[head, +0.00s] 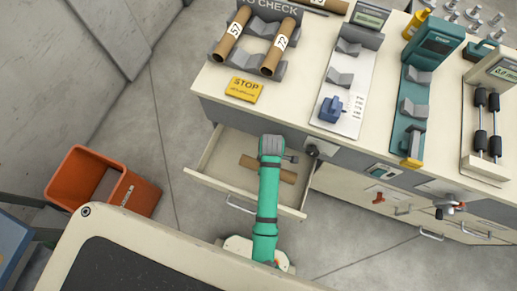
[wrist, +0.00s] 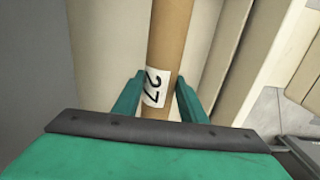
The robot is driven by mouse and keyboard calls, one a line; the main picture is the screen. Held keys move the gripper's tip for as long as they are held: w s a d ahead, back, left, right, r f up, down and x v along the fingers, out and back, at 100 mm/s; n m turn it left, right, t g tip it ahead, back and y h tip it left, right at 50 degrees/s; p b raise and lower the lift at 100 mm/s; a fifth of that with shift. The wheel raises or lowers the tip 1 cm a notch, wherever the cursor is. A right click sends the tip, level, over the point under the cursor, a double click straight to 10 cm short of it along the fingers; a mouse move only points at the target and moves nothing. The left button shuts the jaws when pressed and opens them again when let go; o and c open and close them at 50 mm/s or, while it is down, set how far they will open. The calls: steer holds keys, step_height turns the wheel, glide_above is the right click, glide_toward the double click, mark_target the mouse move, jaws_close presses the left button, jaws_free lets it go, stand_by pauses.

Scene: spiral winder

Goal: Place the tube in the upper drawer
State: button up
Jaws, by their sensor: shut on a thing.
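A brown cardboard tube (head: 287,176) lies across my gripper (head: 270,160) in the head view, over the inside of the open upper drawer (head: 206,179). The arm hides the tube's middle. In the wrist view the tube (wrist: 172,40) runs between the two green fingers of my gripper (wrist: 158,85), with a white label reading 27. My gripper is shut on the tube. The drawer's pale interior (wrist: 105,45) shows beside the tube. I cannot tell whether the tube touches the drawer floor.
The bench above holds a rack (head: 258,52) with two tubes, a yellow STOP block (head: 244,90) and several gauges, including a teal one (head: 436,44). An orange bin (head: 85,180) stands on the floor at left. Other drawers to the right appear closed.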

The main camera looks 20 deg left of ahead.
steer(key=a+f, duration=0.1)
steer(key=f, duration=0.1)
steer(key=w+a+f, duration=0.1)
steer(key=a+f, duration=0.1)
steer(key=w+a+f, duration=0.1)
steer(key=a+f, duration=0.1)
steer(key=shift+w+a+f, duration=0.1)
steer(key=shift+a+f, duration=0.05)
steer(key=shift+f, duration=0.7)
steer(key=shift+a+f, duration=0.1)
steer(key=shift+f, duration=0.75)
steer(key=shift+f, duration=0.1)
steer(key=o, duration=1.1)
